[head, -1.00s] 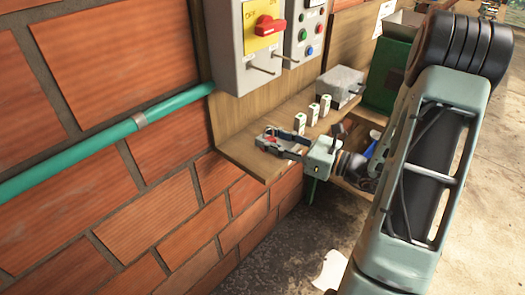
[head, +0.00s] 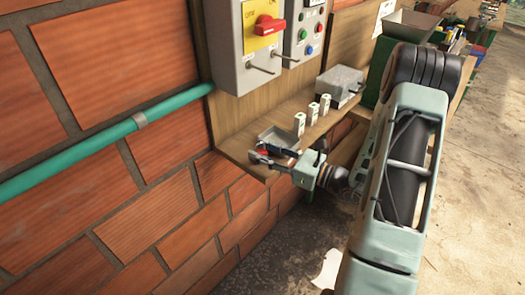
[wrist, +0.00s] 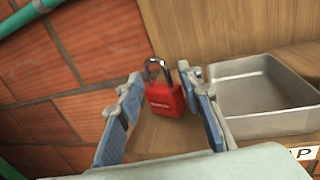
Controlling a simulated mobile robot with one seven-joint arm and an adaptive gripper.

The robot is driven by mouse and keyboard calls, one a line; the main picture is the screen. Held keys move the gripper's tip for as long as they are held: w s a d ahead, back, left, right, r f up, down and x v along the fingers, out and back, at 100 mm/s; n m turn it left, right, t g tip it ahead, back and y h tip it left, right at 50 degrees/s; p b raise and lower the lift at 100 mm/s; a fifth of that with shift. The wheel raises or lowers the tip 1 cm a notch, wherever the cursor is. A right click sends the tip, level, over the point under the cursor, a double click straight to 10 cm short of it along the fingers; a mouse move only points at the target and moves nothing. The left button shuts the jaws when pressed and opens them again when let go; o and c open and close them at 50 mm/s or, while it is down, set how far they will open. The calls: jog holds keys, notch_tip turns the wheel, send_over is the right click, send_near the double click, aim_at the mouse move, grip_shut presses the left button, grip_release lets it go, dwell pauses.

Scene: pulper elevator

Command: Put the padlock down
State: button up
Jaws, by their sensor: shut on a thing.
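The red padlock (wrist: 165,98) with its silver shackle sits upright between my gripper's blue-padded fingers (wrist: 160,86) in the wrist view. My gripper is shut on it. In the head view my gripper (head: 260,153) is at the left end of the wooden shelf (head: 238,152), and only a small red patch of the padlock shows between the fingers. The wrist view shows shelf wood below and behind the padlock; I cannot tell whether the padlock touches it.
A metal tray (wrist: 262,92) lies just right of my gripper. Several white blocks (head: 313,110) and a grey box (head: 340,80) stand farther along the shelf. A control box with a red switch (head: 267,27) hangs above. The brick wall (head: 150,205) is at left.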

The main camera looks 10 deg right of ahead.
jog(key=shift+f, duration=0.2)
jog(key=o, duration=1.1)
jog(key=shift+o, duration=0.5)
jog(key=shift+r, duration=0.1)
jog(key=shift+r, duration=0.1)
jog(key=shift+d+r, duration=0.15)
jog(key=b+v, duration=0.1)
jog(key=v, duration=1.1)
jog(key=shift+b, duration=0.35)
